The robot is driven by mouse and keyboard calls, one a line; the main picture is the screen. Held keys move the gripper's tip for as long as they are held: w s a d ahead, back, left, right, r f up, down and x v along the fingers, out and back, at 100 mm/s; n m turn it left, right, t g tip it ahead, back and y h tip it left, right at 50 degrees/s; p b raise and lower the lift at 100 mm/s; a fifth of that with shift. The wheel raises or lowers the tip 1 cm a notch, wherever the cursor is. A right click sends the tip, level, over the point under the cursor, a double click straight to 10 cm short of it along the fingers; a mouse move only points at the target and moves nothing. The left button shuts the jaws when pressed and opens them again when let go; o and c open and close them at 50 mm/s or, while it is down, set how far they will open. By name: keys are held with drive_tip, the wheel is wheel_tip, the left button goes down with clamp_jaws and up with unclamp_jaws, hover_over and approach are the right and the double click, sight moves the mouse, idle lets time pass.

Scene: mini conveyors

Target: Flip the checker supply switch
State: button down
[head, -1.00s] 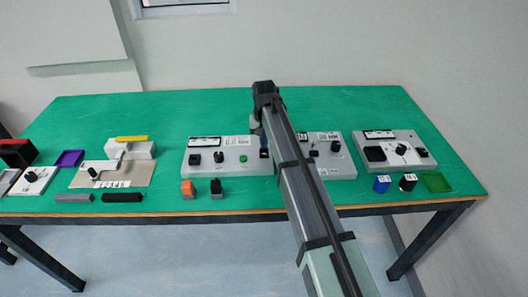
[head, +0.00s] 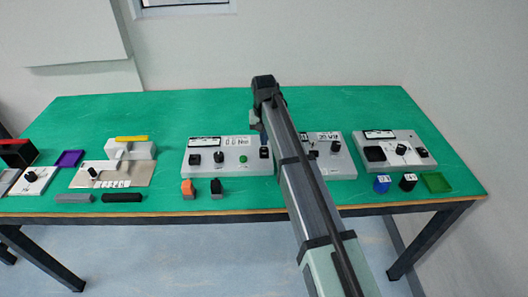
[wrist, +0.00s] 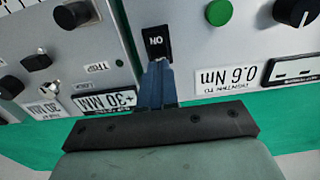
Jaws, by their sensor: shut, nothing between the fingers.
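A black rocker switch (wrist: 156,41) marked ON sits at the edge of a grey panel (wrist: 185,70) in the wrist view. The switch also shows in the head view (head: 264,153) at the right end of the middle grey box. My gripper (wrist: 157,66) is shut and empty, with its blue fingertips at the switch's near edge. I cannot tell whether they touch it. In the head view, my gripper (head: 263,137) is partly hidden by my arm, just above the switch. The rocker's tilt is not clear.
The panel holds a green button (wrist: 218,12) and a black knob (wrist: 296,12). A neighbouring grey box (wrist: 60,60) with knobs stands close by, partly behind my arm in the head view. Orange (head: 188,189) and black (head: 216,188) blocks lie at the table's front.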

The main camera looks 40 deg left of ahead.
sight(264, 148)
drive_tip(key=shift+r, duration=2.35)
drive_tip(key=s+d+f+m, duration=0.2)
drive_tip(key=s+d+m, duration=0.1)
drive_tip(key=d, duration=0.2)
drive_tip(key=s+d+f+m+h, duration=0.1)
drive_tip(key=s+d+f+m, duration=0.2)
drive_tip(key=d, duration=0.3)
drive_tip(key=s+d+f+m, duration=0.2)
drive_tip(key=s+d+m, duration=0.1)
drive_tip(key=s+d, duration=0.2)
drive_tip(key=shift+s+d+f+g, duration=0.2)
drive_tip(key=shift+f+g, duration=0.1)
drive_tip(key=shift+g, duration=0.1)
drive_tip(key=s+d+f+m+h, duration=0.1)
drive_tip(key=s+d+f+m, duration=0.35)
drive_tip(key=d, duration=0.45)
drive_tip(key=w+d+f+n+g, duration=0.1)
drive_tip(key=w+d+f+g, duration=0.1)
drive_tip(key=d+f, duration=1.05)
drive_tip(key=w+d+f+g, duration=0.2)
drive_tip(key=d+f, duration=1)
drive_tip(key=d, duration=0.2)
drive_tip(key=s+d+f+n+g+y, duration=0.2)
drive_tip(key=s+d+f+n, duration=0.1)
drive_tip(key=s+d+f, duration=1.1)
drive_tip(key=s+d, duration=0.2)
drive_tip(key=d, duration=0.1)
drive_tip(key=shift+d+f, duration=0.15)
drive_tip(key=shift+f, duration=0.1)
